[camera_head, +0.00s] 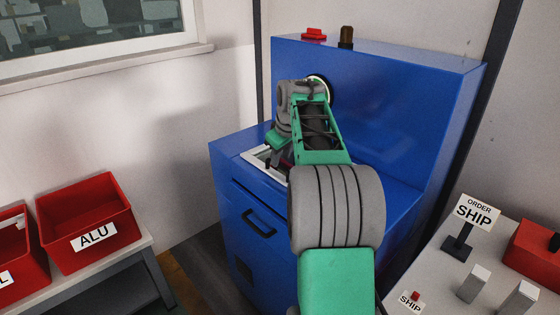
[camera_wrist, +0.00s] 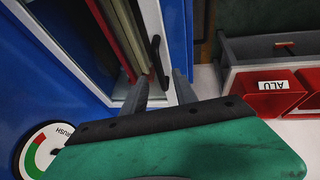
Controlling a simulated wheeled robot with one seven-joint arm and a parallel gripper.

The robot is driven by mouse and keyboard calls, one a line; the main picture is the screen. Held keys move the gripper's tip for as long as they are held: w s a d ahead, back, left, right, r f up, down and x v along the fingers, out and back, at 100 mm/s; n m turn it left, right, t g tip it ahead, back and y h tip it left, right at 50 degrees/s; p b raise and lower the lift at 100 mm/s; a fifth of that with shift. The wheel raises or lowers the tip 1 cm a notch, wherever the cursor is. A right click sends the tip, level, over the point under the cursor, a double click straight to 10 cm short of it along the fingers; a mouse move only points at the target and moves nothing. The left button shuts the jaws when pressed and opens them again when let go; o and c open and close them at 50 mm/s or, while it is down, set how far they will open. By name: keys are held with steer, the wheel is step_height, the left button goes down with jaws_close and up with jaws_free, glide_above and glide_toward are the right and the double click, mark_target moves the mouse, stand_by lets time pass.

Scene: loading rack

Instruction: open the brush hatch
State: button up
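The brush hatch shows as a pale frame (camera_wrist: 150,18) around a dark pane with red and beige strips, set in the blue machine. A black bar handle (camera_wrist: 155,58) stands along the frame's side. My gripper (camera_wrist: 161,78) is open, with one finger on each side of the handle's near end. I cannot tell whether the fingers touch it. In the head view, a corner of the pale hatch frame (camera_head: 258,154) shows on the machine's ledge; my arm hides most of it and my fingertips. A round gauge marked BRUSH (camera_wrist: 42,148) sits beside the hatch.
The blue machine (camera_head: 400,90) has another black handle (camera_head: 259,222) on its front. A red ALU bin (camera_head: 88,222) stands on a bench at left. At right, a table (camera_head: 425,262) carries an ORDER SHIP sign (camera_head: 474,213) and a red box (camera_head: 530,255).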

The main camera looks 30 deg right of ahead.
mark_target(280, 167)
steer(key=x, duration=0.3)
steer(key=shift+w+f, duration=0.1)
steer(key=shift+c, duration=0.2)
jaws_close()
stand_by(1.1)
